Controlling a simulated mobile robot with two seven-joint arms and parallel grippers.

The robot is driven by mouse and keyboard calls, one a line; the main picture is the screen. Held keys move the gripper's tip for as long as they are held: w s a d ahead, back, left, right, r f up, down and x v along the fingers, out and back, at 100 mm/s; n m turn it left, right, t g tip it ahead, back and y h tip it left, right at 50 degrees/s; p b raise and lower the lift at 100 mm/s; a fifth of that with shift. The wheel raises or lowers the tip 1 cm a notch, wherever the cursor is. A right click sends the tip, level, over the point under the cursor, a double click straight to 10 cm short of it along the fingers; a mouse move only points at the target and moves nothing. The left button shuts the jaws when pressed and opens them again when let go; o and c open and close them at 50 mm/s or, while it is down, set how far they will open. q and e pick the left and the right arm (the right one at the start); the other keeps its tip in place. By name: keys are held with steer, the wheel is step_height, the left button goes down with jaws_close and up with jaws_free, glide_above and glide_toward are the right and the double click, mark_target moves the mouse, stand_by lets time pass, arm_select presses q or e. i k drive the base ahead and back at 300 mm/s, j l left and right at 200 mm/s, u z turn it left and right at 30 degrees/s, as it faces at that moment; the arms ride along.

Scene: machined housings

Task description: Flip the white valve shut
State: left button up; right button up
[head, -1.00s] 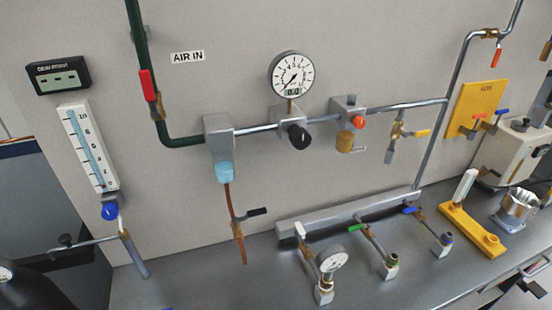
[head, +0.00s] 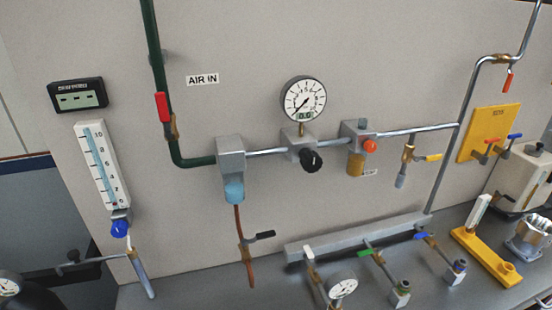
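A short white valve lever (head: 309,253) sits on the left branch pipe of the grey manifold (head: 350,238), low in the middle of the head view. It appears to lie roughly along its pipe, though it is small. Neither of my grippers is in view.
A red lever (head: 162,107) is on the green pipe (head: 150,50). A large round gauge (head: 303,98) and black knob (head: 311,160) are on the wall. A copper tube (head: 241,235) with a black lever hangs left of the manifold. Bare bench (head: 200,288) lies at lower left.

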mark_target(308, 251)
steer(key=k+l+u, duration=0.25)
steer(key=l+u, duration=0.15)
steer(key=k+l+u, duration=0.4)
steer(key=i+j, duration=0.05)
steer(key=i, duration=0.05)
